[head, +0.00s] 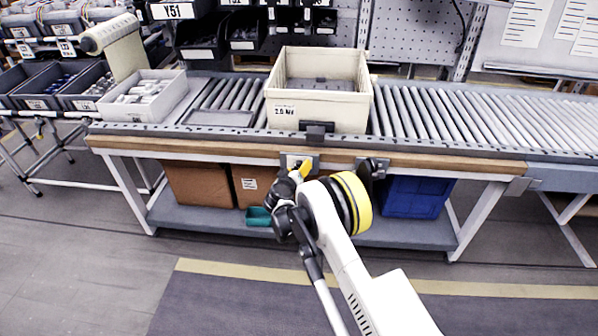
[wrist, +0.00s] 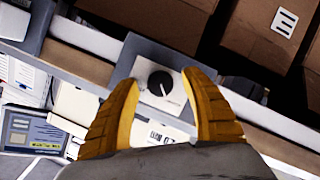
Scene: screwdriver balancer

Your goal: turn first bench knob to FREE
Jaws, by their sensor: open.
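The first bench knob (wrist: 160,83) is a round black dial with a white pointer mark, on a pale plate in a grey bracket (wrist: 140,58). In the wrist view its pointer aims toward the lower right; the small lettering is unreadable. My gripper (wrist: 162,80) is open, its yellow fingers on either side of the knob in the picture. I cannot tell whether they touch it or how far off they are. In the head view, my gripper (head: 298,170) is at the bench's front edge, partly covering the knob's plate (head: 291,159).
A second dark bracket (head: 372,168) sits right of the gripper on the bench edge (head: 440,162). A beige crate (head: 350,108) stands on the rollers above. Floor in front is clear.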

